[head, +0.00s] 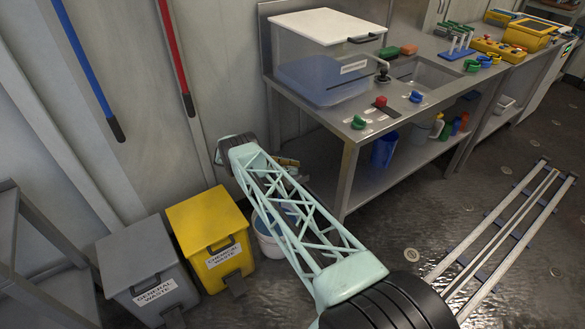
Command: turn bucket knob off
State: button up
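A white bucket (268,243) stands on the floor below the bench's left end, with blue showing inside it. My pale green arm link crosses in front of it and hides much of it. A small brass-coloured part (287,162) shows behind the link above the bucket; I cannot tell what it is. On the bench's front left are a green knob (358,122), a red knob (380,102) and a blue knob (416,96). I cannot tell which knob belongs to the bucket, or its setting. My gripper is not visible.
The metal bench (346,160) holds a lidded clear tank (322,75), a sink (420,73) and several more coloured knobs. A yellow chemical waste bin (210,235) and a grey general waste bin (147,268) stand left of the bucket. Floor rails (510,235) lie at right.

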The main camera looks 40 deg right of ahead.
jog(key=shift+r, duration=0.2)
jog(key=shift+r, duration=4.75)
